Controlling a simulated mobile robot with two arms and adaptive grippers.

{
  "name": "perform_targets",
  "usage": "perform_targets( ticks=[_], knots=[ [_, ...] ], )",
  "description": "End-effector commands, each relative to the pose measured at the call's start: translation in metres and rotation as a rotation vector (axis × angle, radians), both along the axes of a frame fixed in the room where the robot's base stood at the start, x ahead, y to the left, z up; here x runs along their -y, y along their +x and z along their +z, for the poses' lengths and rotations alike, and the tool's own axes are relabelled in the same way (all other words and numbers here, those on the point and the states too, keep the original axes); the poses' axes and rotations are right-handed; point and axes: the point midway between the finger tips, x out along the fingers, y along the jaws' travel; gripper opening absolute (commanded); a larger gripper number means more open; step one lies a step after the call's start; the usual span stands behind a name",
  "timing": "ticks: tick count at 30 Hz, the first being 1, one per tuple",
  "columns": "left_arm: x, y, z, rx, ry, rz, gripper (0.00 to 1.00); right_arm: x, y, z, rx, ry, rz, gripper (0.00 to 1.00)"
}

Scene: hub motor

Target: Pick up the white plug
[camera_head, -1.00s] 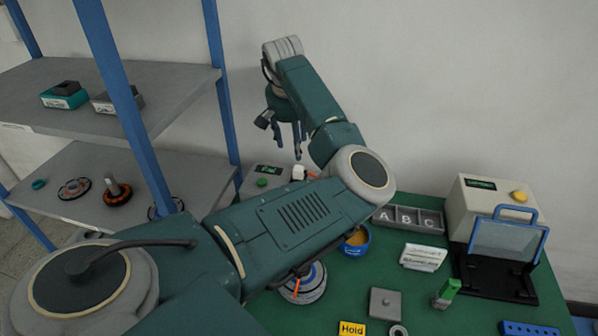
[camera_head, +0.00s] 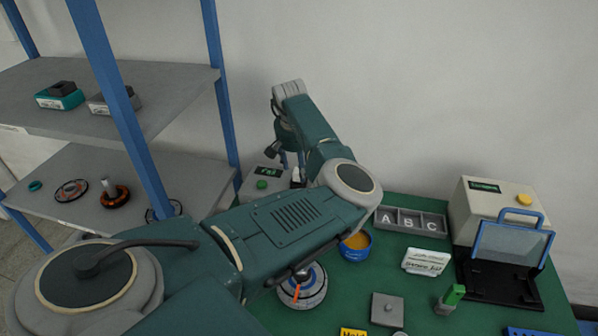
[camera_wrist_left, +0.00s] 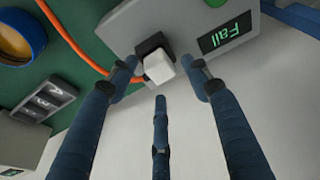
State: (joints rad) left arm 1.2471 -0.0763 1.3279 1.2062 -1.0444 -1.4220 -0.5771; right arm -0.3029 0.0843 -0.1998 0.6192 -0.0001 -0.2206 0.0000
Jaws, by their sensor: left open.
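The white plug (camera_wrist_left: 158,68) sits at a black socket on the side of a grey tester box (camera_wrist_left: 185,22), whose screen reads "Fail" in green. In the head view the tester box (camera_head: 256,184) stands at the table's back left corner, and the plug is mostly hidden behind my gripper. My left gripper (camera_head: 291,163) points down close to the box. In the wrist view its three blue fingers are spread around the plug, with the tips near it. They hold nothing. My right gripper is not in view.
An orange cable (camera_wrist_left: 82,48) runs to the tester box. A blue bowl (camera_head: 355,246), an A-B-C tray (camera_head: 411,234) and a hub motor (camera_head: 302,287) are on the green table. A shelf (camera_head: 150,88) stands at left; the wall is behind.

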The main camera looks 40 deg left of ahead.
Motion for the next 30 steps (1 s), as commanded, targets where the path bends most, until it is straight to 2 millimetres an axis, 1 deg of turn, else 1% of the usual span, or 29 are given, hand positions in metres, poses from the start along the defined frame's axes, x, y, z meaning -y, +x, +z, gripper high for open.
perform_targets(
  ticks=[1,3,6,13,19,20,26,27,30],
  knots=[
    [-0.001,0.002,-0.005,-0.002,-0.001,-0.001,0.49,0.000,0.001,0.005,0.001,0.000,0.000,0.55],
    [-0.003,0.004,-0.014,-0.001,0.000,0.000,0.49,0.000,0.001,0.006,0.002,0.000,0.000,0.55],
    [-0.003,0.006,-0.021,0.000,0.000,0.001,0.49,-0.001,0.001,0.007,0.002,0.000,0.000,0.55],
    [-0.003,0.006,-0.022,0.001,0.000,0.001,0.49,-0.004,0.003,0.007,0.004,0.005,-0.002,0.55],
    [-0.004,0.006,-0.022,0.001,0.002,0.001,0.09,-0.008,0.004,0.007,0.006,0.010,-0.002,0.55],
    [-0.004,0.006,-0.022,0.002,0.003,0.002,0.07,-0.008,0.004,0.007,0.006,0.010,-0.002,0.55],
    [-0.006,0.006,-0.020,0.004,0.005,0.006,0.08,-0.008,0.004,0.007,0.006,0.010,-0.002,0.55],
    [-0.007,0.006,-0.020,0.005,0.006,0.007,0.04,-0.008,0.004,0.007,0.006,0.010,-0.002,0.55],
    [-0.007,0.006,-0.019,0.006,0.008,0.009,0.04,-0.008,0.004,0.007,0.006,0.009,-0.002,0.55]
  ],
)
